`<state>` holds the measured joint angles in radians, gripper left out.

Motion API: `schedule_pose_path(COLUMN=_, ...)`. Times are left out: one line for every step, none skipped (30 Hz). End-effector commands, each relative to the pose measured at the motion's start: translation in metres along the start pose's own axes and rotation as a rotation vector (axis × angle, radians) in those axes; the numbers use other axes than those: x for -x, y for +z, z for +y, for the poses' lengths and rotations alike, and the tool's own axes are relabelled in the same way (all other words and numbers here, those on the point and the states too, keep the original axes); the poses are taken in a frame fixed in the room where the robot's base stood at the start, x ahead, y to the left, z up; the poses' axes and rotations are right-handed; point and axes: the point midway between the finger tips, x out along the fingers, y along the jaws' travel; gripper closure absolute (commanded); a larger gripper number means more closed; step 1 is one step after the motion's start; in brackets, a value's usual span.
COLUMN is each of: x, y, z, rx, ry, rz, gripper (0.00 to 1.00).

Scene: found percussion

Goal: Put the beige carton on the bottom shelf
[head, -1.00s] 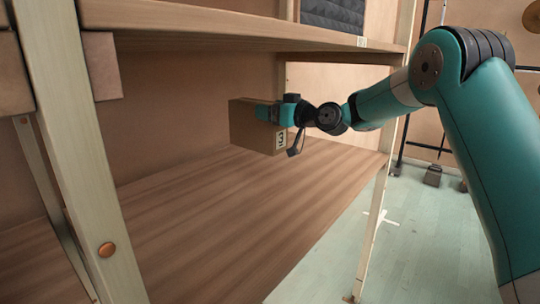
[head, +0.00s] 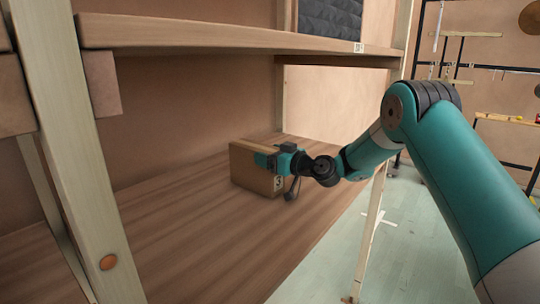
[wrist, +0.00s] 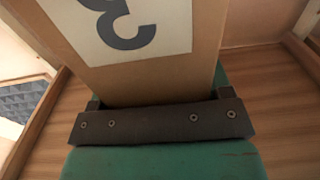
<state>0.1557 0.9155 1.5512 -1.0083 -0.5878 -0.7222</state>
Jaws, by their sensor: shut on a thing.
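The beige carton (head: 256,169) is a small box with a white number label on one side. My gripper (head: 268,161) is shut on it from the right side in the head view. The carton is upright at the lower shelf board (head: 210,225), toward its far end. Its base looks level with the board, but I cannot tell for sure whether it touches. In the wrist view the carton (wrist: 190,70) fills the middle, its label showing part of a numeral, with my gripper's dark bar (wrist: 160,120) across it. The fingertips are hidden there.
A pale front post (head: 75,130) stands at left and another (head: 372,225) at right. The lower board is bare in front of the carton. Racks and a bench stand at the far right.

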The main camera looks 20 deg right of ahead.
Motion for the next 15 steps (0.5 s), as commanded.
schedule_pose_path(x=-0.0002, y=-0.0007, z=0.0000, rx=0.001, ry=0.000, rz=0.003, gripper=0.83)
schedule_pose_path(x=-0.0002, y=0.0002, z=0.0000, rx=0.001, ry=0.000, rz=0.003, gripper=0.83)
schedule_pose_path(x=-0.0002, y=0.0015, z=0.0000, rx=0.001, ry=0.000, rz=0.003, gripper=0.83)
schedule_pose_path(x=-0.0002, y=0.0023, z=0.0000, rx=0.001, ry=0.000, rz=0.003, gripper=0.83)
schedule_pose_path(x=-0.0001, y=0.0032, z=-0.0001, rx=0.000, ry=0.000, rz=0.000, gripper=0.26)
schedule_pose_path(x=-0.0001, y=0.0023, z=-0.0001, rx=0.000, ry=0.000, rz=0.000, gripper=0.16)
schedule_pose_path(x=-0.0001, y=0.0022, z=-0.0001, rx=0.000, ry=0.000, rz=-0.001, gripper=0.09)
schedule_pose_path(x=-0.0001, y=0.0022, z=-0.0001, rx=0.000, ry=0.000, rz=-0.001, gripper=0.03)
schedule_pose_path(x=-0.0001, y=0.0022, z=-0.0001, rx=0.000, ry=0.000, rz=-0.001, gripper=0.02)
schedule_pose_path(x=-0.0001, y=0.0022, z=-0.0001, rx=0.000, ry=0.000, rz=-0.001, gripper=0.02)
schedule_pose_path(x=-0.0001, y=0.0021, z=-0.0001, rx=0.000, ry=0.000, rz=-0.001, gripper=0.02)
schedule_pose_path(x=-0.0001, y=0.0021, z=-0.0001, rx=0.000, ry=0.000, rz=-0.001, gripper=0.02)
schedule_pose_path(x=-0.0001, y=0.0021, z=-0.0001, rx=0.000, ry=0.000, rz=-0.001, gripper=0.02)
schedule_pose_path(x=-0.0001, y=0.0021, z=-0.0001, rx=0.000, ry=0.000, rz=-0.001, gripper=0.02)
schedule_pose_path(x=-0.0001, y=0.0019, z=-0.0001, rx=0.000, ry=0.000, rz=-0.001, gripper=0.02)
